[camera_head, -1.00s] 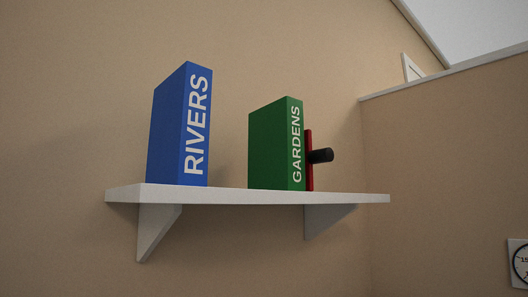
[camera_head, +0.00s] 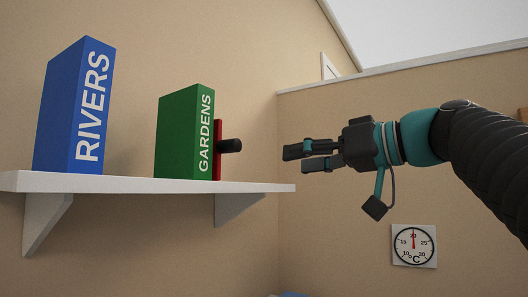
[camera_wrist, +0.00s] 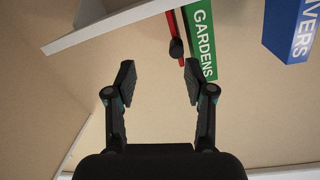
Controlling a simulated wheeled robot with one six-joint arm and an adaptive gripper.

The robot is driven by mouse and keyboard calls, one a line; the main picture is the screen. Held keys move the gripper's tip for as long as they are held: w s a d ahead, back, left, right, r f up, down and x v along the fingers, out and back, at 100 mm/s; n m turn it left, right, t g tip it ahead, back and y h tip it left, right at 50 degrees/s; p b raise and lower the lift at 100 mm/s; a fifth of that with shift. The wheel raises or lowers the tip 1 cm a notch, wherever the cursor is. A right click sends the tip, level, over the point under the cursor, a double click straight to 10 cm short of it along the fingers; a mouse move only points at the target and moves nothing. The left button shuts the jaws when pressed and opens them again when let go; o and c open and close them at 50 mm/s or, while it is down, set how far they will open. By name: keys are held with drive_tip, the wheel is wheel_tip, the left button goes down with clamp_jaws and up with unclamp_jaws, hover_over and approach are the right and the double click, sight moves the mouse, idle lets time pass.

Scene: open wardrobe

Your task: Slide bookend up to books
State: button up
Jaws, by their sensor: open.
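A red bookend (camera_head: 217,160) with a black knob (camera_head: 231,146) stands upright on the shelf, right beside the green GARDENS book (camera_head: 184,135). The blue RIVERS book (camera_head: 75,110) stands further left, with a gap between the two books. My gripper (camera_head: 297,156) is open and empty, to the right of the knob and apart from it. In the wrist view my open fingers (camera_wrist: 157,85) point toward the bookend (camera_wrist: 171,28), its knob (camera_wrist: 176,48) and the green book (camera_wrist: 201,42). The blue book (camera_wrist: 291,30) is at the upper right there.
The white shelf (camera_head: 150,186) rests on brackets, and its right end is bare. A wall with a round thermometer dial (camera_head: 413,245) stands at the right, below my arm. Free air lies between my gripper and the knob.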

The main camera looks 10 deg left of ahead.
sight(238, 145)
drive_tip(key=shift+n+g+y, duration=0.3)
drive_tip(key=shift+n+y, duration=0.4)
drive_tip(key=shift+n, duration=0.1)
drive_tip(key=w+a+r+p, duration=0.1)
drive_tip(key=a, duration=0.3)
drive_tip(key=w+a+r, duration=0.1)
drive_tip(key=w+a, duration=0.1)
drive_tip(key=a, duration=0.3)
drive_tip(key=w+a+r+p, duration=0.1)
drive_tip(key=a, duration=0.3)
drive_tip(key=shift+w+a+r+p, duration=0.15)
drive_tip(key=shift+w+r+p, duration=0.15)
clamp_jaws()
